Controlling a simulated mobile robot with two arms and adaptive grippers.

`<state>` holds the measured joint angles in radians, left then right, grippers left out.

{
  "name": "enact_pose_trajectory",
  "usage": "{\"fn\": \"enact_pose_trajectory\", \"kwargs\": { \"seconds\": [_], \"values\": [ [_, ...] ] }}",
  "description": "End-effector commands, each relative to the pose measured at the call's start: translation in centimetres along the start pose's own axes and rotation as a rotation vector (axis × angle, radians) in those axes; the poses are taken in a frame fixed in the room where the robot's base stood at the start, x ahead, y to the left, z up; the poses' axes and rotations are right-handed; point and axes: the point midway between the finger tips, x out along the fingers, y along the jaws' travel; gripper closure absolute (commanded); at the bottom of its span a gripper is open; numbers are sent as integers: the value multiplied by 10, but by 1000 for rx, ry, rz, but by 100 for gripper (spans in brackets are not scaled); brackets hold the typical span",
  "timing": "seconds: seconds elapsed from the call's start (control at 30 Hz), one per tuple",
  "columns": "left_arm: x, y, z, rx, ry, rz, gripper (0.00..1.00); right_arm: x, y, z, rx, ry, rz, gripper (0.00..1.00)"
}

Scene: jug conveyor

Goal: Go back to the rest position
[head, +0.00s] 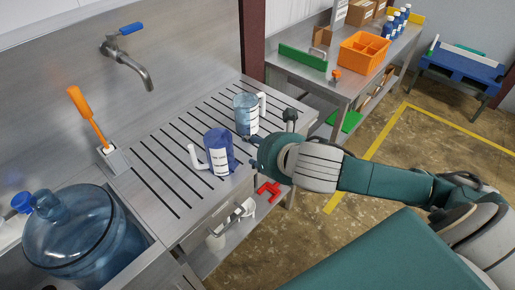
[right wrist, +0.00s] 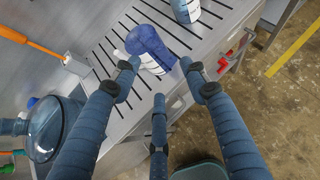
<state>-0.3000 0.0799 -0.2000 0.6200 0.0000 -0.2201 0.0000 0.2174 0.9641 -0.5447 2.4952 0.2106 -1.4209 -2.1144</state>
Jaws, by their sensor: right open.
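My right gripper (head: 250,150) is open and empty at the front edge of the slatted drainboard (head: 165,195). Its spread fingers (right wrist: 160,76) show in the right wrist view, with the dark blue jug (right wrist: 147,42) just beyond their tips. That jug (head: 217,150) stands upright on the drainboard with its white handle to the left; I cannot tell whether a finger touches it. A lighter blue jug (head: 246,113) with a white handle on its right stands behind it and shows partly in the right wrist view (right wrist: 186,8). My left gripper is not in view.
A large blue water bottle (head: 80,240) sits in the sink at the left, near an orange-handled brush (head: 88,118). A tap (head: 128,62) is on the wall. A table with an orange crate (head: 364,54) stands behind. Open floor (head: 390,190) lies to the right.

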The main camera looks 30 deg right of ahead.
Motion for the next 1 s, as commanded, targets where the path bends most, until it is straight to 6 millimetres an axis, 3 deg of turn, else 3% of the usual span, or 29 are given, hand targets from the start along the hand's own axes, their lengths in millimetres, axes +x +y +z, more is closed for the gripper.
{"fn": "enact_pose_trajectory", "kwargs": {
  "seconds": [0.3,0.37,0.47,0.57,0.7,0.83,1.0],
  "values": [
    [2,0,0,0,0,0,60,4,1,-3,8,-15,17,56],
    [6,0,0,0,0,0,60,17,-2,-10,62,-5,11,56],
    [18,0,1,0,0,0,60,59,-10,-33,247,23,-4,56],
    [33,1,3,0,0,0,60,117,-26,-73,523,62,-38,56],
    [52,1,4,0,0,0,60,190,-50,-149,917,112,-107,56],
    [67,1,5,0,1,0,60,239,-68,-234,1240,151,-192,56],
    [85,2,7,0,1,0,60,276,-82,-358,1610,190,-328,56]
  ]
}}
